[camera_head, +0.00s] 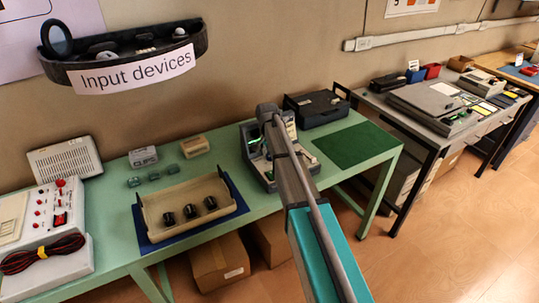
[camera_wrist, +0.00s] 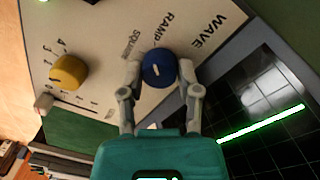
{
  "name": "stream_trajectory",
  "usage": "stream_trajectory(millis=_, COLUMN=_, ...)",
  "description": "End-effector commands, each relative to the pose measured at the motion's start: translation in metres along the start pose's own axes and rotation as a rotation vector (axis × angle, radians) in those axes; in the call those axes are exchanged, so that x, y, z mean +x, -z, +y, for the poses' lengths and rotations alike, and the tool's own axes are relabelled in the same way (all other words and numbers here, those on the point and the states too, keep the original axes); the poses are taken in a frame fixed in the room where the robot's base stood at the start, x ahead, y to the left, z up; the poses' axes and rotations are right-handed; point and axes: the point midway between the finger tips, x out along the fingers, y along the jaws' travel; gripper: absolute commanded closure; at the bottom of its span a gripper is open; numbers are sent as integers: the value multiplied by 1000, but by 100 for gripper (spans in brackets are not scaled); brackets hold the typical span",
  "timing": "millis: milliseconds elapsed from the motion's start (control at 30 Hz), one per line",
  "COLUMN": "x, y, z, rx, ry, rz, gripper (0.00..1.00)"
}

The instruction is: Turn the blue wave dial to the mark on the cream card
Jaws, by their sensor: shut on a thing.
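The blue wave dial (camera_wrist: 158,67) shows in the wrist view on a cream panel face (camera_wrist: 100,38) printed with WAVE, RAMP and part of SQUARE. A short white pointer line on the dial lies nearly crosswise, slightly slanted. My gripper (camera_wrist: 161,74) has a grey finger on each side of the dial and is shut on it. In the head view my arm reaches to the device (camera_head: 252,150) at the back of the green table and hides the dial. I cannot pick out a separate cream card or its mark.
A yellow knob (camera_wrist: 69,72) with a number scale sits left of the dial. A dark screen with a green line (camera_wrist: 262,123) is at the right. On the green table, a beige tray (camera_head: 160,233) holds black knobs; a black case (camera_head: 318,107) stands behind the dark green mat (camera_head: 355,145).

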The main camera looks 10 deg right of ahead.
Motion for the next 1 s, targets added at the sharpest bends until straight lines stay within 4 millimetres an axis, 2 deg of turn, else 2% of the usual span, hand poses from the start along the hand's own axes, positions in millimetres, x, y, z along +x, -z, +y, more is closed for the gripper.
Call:
stream_trajectory(millis=500, x=0, y=-1, z=1, rx=25, ry=-1, rz=-4, gripper=100)
stream_trajectory(millis=533, x=0, y=-1, z=1, rx=25, ry=-1, rz=-4, gripper=51)
stream_trajectory(millis=667, x=0, y=-1, z=1, rx=25, ry=-1, rz=-3, gripper=27)
stream_trajectory(millis=700, x=0, y=-1, z=1, rx=25, ry=-1, rz=-3, gripper=22)
stream_trajectory(millis=1000, x=0, y=0, z=1, rx=24, ry=0, rz=-2, gripper=22)
